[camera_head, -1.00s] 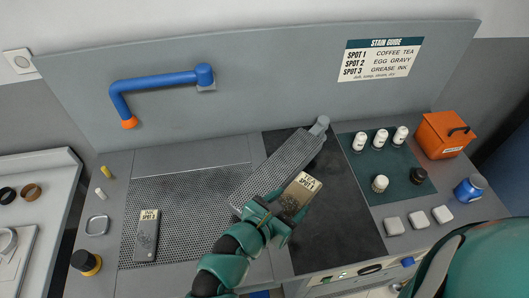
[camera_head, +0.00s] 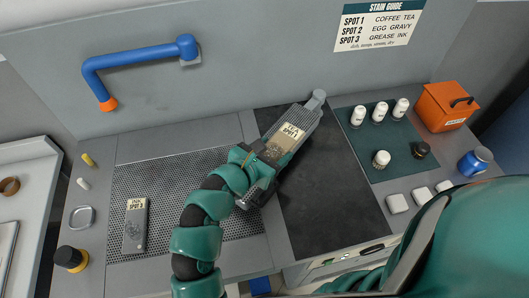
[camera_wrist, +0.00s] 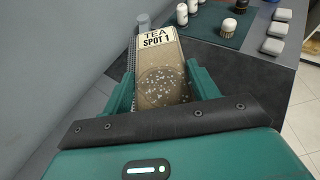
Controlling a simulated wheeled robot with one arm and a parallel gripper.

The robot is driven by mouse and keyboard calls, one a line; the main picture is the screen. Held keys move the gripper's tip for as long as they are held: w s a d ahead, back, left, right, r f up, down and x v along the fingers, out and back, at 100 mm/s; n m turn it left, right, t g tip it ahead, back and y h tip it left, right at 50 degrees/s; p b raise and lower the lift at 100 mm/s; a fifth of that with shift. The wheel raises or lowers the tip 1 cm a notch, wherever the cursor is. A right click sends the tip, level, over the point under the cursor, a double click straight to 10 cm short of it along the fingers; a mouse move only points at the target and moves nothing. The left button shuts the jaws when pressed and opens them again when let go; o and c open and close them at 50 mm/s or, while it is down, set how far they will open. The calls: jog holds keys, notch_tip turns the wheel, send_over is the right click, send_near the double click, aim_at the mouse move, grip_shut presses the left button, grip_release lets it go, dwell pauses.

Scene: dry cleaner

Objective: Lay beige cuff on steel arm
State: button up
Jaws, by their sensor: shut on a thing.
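The beige cuff (camera_head: 290,134), labelled "TEA SPOT 1", is in my gripper (camera_head: 272,156). In the wrist view the beige cuff (camera_wrist: 160,82) sits between the two green fingers of my gripper (camera_wrist: 161,88), its speckled round stain toward me. The perforated steel arm (camera_head: 311,113) runs diagonally across the bench. The cuff overlaps the middle of the steel arm in the head view, roughly lined up with it. Whether it touches the arm or hovers above cannot be told. My gripper hides much of the arm's lower part.
A grey piece labelled "INK SPOT 3" (camera_head: 135,225) lies on the perforated panel (camera_head: 185,180) at left. White bottles (camera_head: 379,112) stand on a green mat (camera_head: 355,139) at right. A blue pipe (camera_head: 135,57) juts from the back wall. The dark bench area (camera_head: 335,195) is clear.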

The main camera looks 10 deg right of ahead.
jog(key=w+f+b, duration=0.3)
jog(key=w+f, duration=0.3)
jog(key=w, duration=0.1)
jog(key=shift+a+f, duration=0.1)
jog(key=shift+f, duration=0.25)
jog(key=f, duration=0.1)
jog(key=f+b, duration=0.1)
jog(key=f, duration=0.1)
jog(key=shift+w+f, duration=0.2)
jog(key=shift+f, duration=0.05)
jog(key=shift+b, duration=0.3)
jog(key=o, duration=1)
jog(key=shift+c, duration=0.2)
jog(key=shift+r, duration=0.1)
jog(key=b+v, duration=0.4)
jog(key=v, duration=0.6)
jog(key=shift+s+a, duration=0.2)
jog(key=shift+a, duration=0.15)
jog(key=shift+s+a+r+b, duration=0.3)
jog(key=shift+s+a, duration=0.1)
jog(key=shift+s, duration=0.05)
